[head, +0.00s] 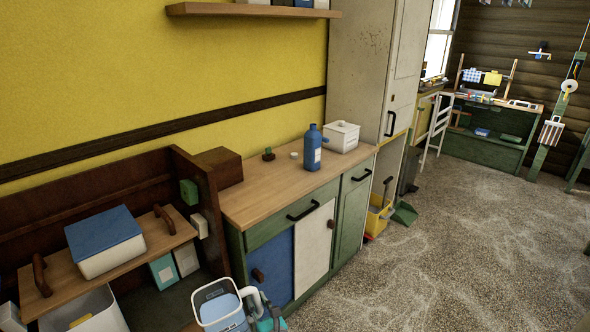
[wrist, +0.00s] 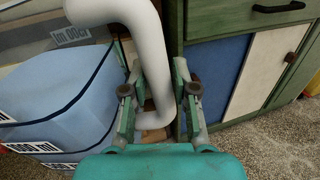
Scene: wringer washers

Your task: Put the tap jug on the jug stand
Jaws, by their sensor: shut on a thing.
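The tap jug (head: 219,310) is a pale container with a dark-edged rim and blue showing inside. It is at the bottom of the head view, cut off by the edge. In the wrist view the jug (wrist: 60,95) fills the left side, with labels on it. Its thick white handle (wrist: 150,50) passes between the fingers of my gripper (wrist: 158,100). My teal gripper (head: 268,318) is shut on this handle, just right of the jug's body in the head view. I cannot pick out the jug stand with certainty.
A wooden-topped counter (head: 250,203) holds a blue bottle (head: 312,147), a white box (head: 342,137) and a brown box (head: 219,167). A wooden shelf unit (head: 160,247) stands close on the left. Open floor (head: 450,240) lies to the right. A green bench (head: 490,145) stands far back.

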